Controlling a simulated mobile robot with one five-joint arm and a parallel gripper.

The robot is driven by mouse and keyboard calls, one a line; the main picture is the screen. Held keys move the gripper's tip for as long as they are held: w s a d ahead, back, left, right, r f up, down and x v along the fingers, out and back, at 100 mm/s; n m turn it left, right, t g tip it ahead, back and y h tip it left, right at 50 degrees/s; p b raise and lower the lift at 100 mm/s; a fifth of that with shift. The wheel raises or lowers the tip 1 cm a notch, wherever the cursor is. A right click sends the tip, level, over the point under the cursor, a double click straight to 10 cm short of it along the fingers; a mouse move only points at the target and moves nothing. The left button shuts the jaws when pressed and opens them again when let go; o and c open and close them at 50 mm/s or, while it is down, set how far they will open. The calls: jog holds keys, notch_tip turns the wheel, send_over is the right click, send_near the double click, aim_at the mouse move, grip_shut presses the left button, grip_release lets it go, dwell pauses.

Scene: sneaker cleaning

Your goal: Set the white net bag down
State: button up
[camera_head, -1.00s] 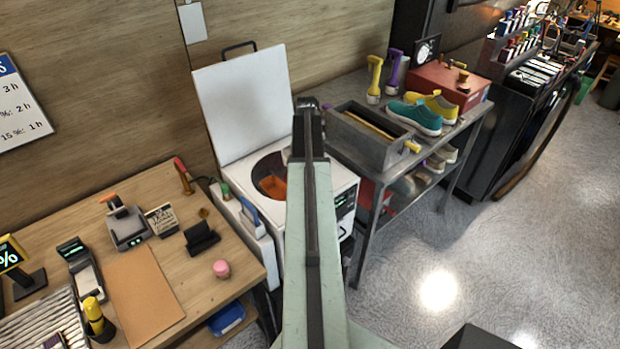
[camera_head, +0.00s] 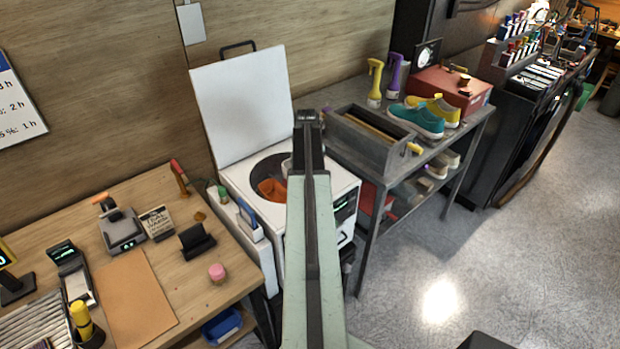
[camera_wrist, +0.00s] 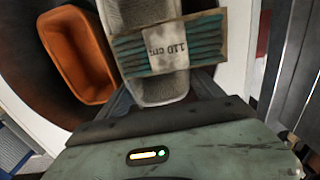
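My gripper (camera_head: 307,118) is over the open white washer (camera_head: 262,172) in the head view. In the wrist view, a pale grey-white mesh-like item, seemingly the white net bag (camera_wrist: 160,90), is between the dark fingers of my gripper (camera_wrist: 162,98). A bundle of teal laces (camera_wrist: 205,38) with a paper band marked "110 cm" shows across it. I cannot tell whether the laces are inside or in front of it. A small pale part (camera_head: 287,167) shows beside my arm in the head view. The rest is hidden behind my arm.
An orange bin (camera_wrist: 75,52) sits in the round dark drum at left of the held item. The washer's raised lid (camera_head: 240,105) stands behind. A metal table (camera_head: 440,150) with a grey caddy (camera_head: 370,140) and sneakers (camera_head: 418,119) is at right; a wooden bench (camera_head: 200,295) is at left.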

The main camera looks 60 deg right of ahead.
jog(key=shift+r, duration=0.1)
notch_tip(320, 180, up, 13)
jog(key=p, duration=1.3)
jog(key=shift+a, duration=0.3)
